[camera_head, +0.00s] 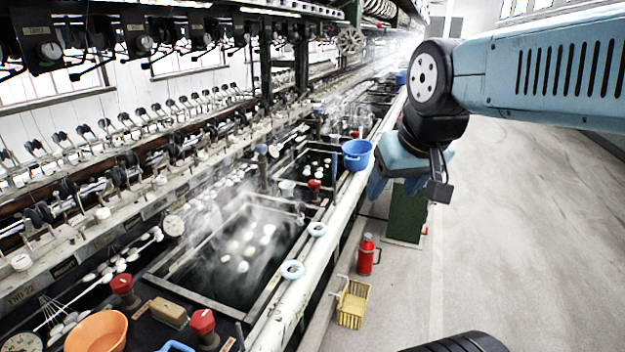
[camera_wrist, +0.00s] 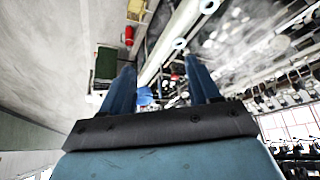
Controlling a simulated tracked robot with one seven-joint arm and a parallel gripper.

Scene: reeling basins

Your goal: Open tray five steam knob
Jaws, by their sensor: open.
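Red-topped knobs stand on the basin deck, at the front left (camera_head: 122,285), front middle (camera_head: 203,322) and farther back (camera_head: 314,185). I cannot read which tray is number five or which knob is its steam knob. My gripper (camera_head: 395,187) is open and empty over the aisle side, apart from all knobs; its fingers (camera_wrist: 162,88) spread in the wrist view.
A steaming basin (camera_head: 165,272) holds floating white cocoons. A blue bucket (camera_head: 357,154) stands on the rail near my gripper. A red flask (camera_head: 366,255) and a yellow basket (camera_head: 353,303) stand on the floor below. An orange bowl (camera_head: 95,332) is front left. The aisle right is clear.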

